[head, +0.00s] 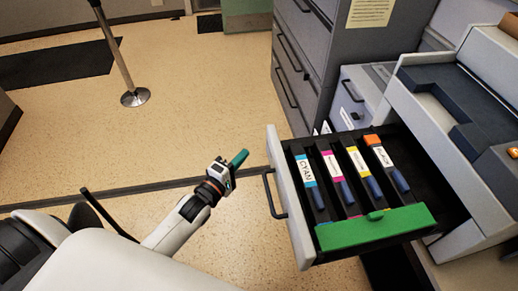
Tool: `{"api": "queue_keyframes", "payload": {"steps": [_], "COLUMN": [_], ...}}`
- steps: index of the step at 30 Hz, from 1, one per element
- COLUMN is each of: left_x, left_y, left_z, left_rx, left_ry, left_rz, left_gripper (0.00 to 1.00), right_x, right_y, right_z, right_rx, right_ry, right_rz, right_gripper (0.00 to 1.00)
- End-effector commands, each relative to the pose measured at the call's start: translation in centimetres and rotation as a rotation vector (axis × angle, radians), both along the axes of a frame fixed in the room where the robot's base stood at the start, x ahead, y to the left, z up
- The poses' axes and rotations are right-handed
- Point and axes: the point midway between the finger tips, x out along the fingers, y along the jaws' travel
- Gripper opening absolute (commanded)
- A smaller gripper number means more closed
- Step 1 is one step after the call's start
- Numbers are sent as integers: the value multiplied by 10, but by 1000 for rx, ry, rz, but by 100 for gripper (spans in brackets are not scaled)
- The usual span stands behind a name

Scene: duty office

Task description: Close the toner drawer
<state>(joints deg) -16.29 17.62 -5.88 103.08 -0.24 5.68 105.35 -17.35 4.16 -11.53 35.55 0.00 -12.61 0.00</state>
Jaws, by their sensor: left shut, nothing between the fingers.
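The toner drawer (292,205) is pulled out to the left from the printer (476,195). Its pale front panel carries a dark handle (269,194) facing left. Inside lie several toner cartridges, among them a cyan one (307,170) and one with an orange end (372,140). A green bar (374,228) runs along the drawer's near side. My left gripper (238,159) is shut and empty, with greenish fingertips. It is in the air left of the drawer front and handle, apart from both. My right gripper is not in view.
A grey filing cabinet (318,62) stands behind the drawer. A post with a round metal base (135,97) stands on the floor at upper left. Dark mats (60,65) lie on the floor. The floor left of the drawer is clear.

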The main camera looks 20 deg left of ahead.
Motion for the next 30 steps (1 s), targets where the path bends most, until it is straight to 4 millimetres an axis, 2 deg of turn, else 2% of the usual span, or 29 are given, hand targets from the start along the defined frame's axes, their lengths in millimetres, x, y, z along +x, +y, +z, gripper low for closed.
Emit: {"api": "queue_keyframes", "payload": {"steps": [3,9,15,30], "left_x": [24,36,41,40], "left_y": [-5,-30,-37,-35], "left_z": [2,1,0,0], "left_rx": [-1,-2,0,0], "left_ry": [-1,1,1,2], "left_rz": [0,0,0,0], "left_gripper": [0,0,0,0], "right_x": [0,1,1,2], "right_y": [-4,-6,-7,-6], "right_z": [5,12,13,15], "right_rx": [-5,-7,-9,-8], "right_ry": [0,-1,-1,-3], "right_rz": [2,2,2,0], "right_gripper": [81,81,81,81]}}
